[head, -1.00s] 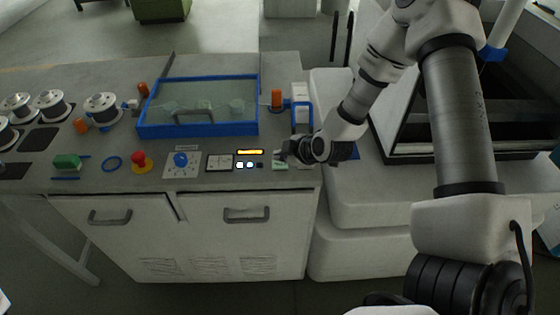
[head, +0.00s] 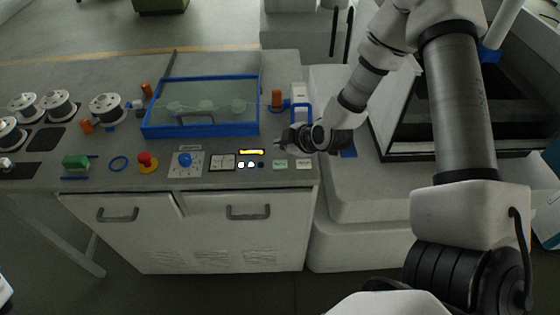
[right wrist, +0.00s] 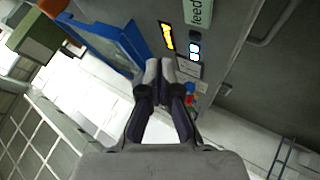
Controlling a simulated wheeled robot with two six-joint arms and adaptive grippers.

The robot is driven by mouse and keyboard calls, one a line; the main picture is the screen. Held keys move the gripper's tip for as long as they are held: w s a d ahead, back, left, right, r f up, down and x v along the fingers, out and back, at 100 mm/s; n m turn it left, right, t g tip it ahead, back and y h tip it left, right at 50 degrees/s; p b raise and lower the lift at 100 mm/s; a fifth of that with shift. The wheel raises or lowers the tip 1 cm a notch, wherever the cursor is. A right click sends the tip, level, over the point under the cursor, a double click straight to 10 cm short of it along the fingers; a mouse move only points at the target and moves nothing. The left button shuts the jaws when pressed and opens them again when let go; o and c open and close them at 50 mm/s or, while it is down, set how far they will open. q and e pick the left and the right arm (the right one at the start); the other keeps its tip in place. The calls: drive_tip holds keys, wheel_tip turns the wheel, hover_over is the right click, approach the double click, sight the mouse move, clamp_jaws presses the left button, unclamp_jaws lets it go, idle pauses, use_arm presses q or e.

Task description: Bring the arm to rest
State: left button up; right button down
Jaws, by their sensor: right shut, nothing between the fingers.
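My right arm (head: 460,110) reaches in from the right of the head view and bends down over the bench. My right gripper (head: 282,143) is shut and empty, above the right end of the bench panel, apart from it as far as I can tell. In the right wrist view its two fingers (right wrist: 160,66) meet at the tips with nothing between them. My left gripper does not show.
The bench (head: 225,185) carries a blue-framed clear cover (head: 200,129), a red button (head: 146,159), a blue knob (head: 184,159), a lit yellow display (head: 251,152) and several wire spools (head: 57,104). A pale machine housing (head: 350,185) stands under my right arm.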

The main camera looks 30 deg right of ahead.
sight(276, 183)
idle(0.5)
drive_tip(key=s+a+f+m+g, duration=0.1)
drive_tip(key=s+f, duration=0.1)
drive_tip(key=s+a+f+m, duration=0.1)
drive_tip(key=s+f, duration=0.1)
drive_tip(key=s+a+f+g, duration=0.1)
drive_tip(key=s+f, duration=0.1)
drive_tip(key=shift+s+a+f+m+g, duration=0.1)
drive_tip(key=shift+a+f+m+g, duration=0.1)
drive_tip(key=shift+m+g, duration=0.15)
drive_tip(key=s+a+f+m+g+h, duration=0.1)
drive_tip(key=s+a+f+m+g, duration=0.15)
drive_tip(key=s, duration=0.45)
drive_tip(key=s+a+f+m+g, duration=0.1)
drive_tip(key=s+f+m+g, duration=0.2)
drive_tip(key=s, duration=0.5)
drive_tip(key=s+a+f+m+g+h, duration=0.1)
drive_tip(key=s+a+f+m, duration=0.15)
drive_tip(key=s+f, duration=0.35)
wheel_tip(276, 183, down, 7)
drive_tip(key=b, duration=0.8)
drive_tip(key=shift+s+d+m+b, duration=0.25)
drive_tip(key=shift+d+m+b, duration=0.1)
drive_tip(key=shift+d, duration=0.1)
drive_tip(key=shift+w+f, duration=0.1)
drive_tip(key=shift+f, duration=0.05)
idle(1.9)
